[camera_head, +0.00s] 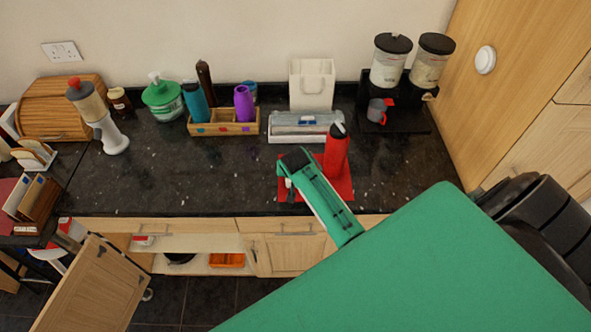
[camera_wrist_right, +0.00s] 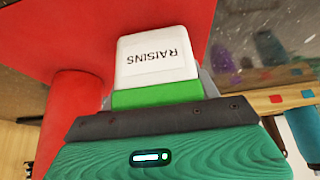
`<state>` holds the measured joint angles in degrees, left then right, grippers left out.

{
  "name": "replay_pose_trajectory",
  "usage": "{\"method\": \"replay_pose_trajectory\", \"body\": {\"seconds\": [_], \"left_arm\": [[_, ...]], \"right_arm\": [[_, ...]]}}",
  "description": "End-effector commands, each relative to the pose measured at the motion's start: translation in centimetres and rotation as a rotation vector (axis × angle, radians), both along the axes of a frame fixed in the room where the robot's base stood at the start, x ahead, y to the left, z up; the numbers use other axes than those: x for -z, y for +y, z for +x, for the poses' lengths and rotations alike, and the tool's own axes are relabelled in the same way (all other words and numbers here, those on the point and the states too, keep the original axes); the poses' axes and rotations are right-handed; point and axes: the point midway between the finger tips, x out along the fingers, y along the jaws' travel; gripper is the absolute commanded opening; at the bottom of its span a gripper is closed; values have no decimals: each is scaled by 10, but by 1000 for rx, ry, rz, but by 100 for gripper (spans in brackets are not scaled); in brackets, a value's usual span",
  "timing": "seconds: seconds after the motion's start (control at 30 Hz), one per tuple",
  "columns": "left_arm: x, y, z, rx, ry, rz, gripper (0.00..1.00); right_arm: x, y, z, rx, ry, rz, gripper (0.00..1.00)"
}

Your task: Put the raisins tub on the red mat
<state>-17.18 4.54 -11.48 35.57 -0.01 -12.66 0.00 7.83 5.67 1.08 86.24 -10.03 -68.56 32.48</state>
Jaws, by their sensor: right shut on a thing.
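The raisins tub (camera_wrist_right: 158,58) is white with a green band and a RAISINS label, and sits between the fingers of my right gripper (camera_wrist_right: 155,92) in the wrist view. In the head view my right gripper (camera_head: 290,166) is over the left part of the red mat (camera_head: 344,188), and its green wrist hides most or all of the tub. The red mat (camera_wrist_right: 50,25) also shows behind the tub in the wrist view. I cannot tell whether the tub touches the mat. My left gripper is not in view.
A red bottle (camera_head: 335,153) stands on the mat just right of my right gripper. A dispenser stand (camera_head: 405,118) is at the back right. The dark counter (camera_head: 190,175) is clear to the left.

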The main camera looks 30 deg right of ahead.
Motion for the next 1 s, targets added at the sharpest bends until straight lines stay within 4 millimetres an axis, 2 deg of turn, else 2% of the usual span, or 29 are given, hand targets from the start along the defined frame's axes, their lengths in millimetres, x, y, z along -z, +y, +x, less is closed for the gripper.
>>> {"method": "replay_pose_trajectory", "body": {"seconds": [0.3,0.33,0.43,0.83,1.0], "left_arm": [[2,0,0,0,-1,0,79],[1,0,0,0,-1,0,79],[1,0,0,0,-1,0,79],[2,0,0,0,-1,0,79],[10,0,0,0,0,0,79]], "right_arm": [[3,0,0,0,-1,-1,36],[3,0,0,0,-1,-1,66],[3,0,0,0,-1,-1,83],[-2,1,-1,0,-1,0,83],[-16,6,-9,-1,-3,0,83]]}}
